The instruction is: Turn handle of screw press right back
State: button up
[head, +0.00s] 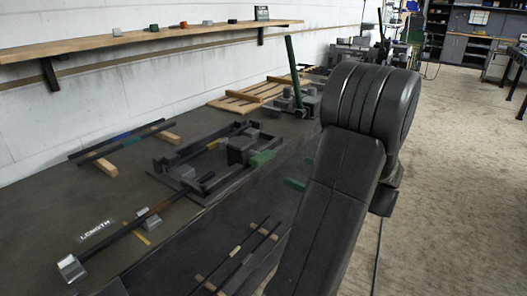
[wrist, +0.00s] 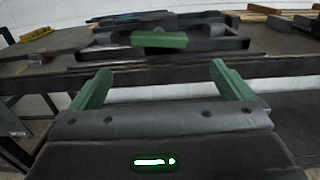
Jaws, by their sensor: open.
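A short green handle (head: 262,158) sticks out from the near side of a low dark metal frame with grey blocks (head: 240,149), likely the screw press, on the bench. In the wrist view the green handle (wrist: 158,40) lies level at the top centre, beyond my fingertips. My gripper (wrist: 160,69) is open and empty, its two green fingers spread wide on either side of the handle's line, apart from it. In the head view my arm hides most of the gripper; one green finger (head: 294,184) shows in front of the bench edge.
A tall green lever (head: 294,70) stands on another machine farther back, near a wooden pallet (head: 252,95). Dark bars on wooden blocks (head: 105,166) lie at left. A wall shelf (head: 130,42) holds small blocks. The floor at right is clear.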

aim_at(267, 160)
jog(key=shift+m, duration=0.7)
jog(key=x, duration=1.4)
jog(key=shift+s, duration=0.15)
jog(key=shift+c, duration=0.2)
jog(key=shift+f+b, duration=0.1)
jog(key=shift+b, duration=0.2)
jog(key=c, duration=0.7)
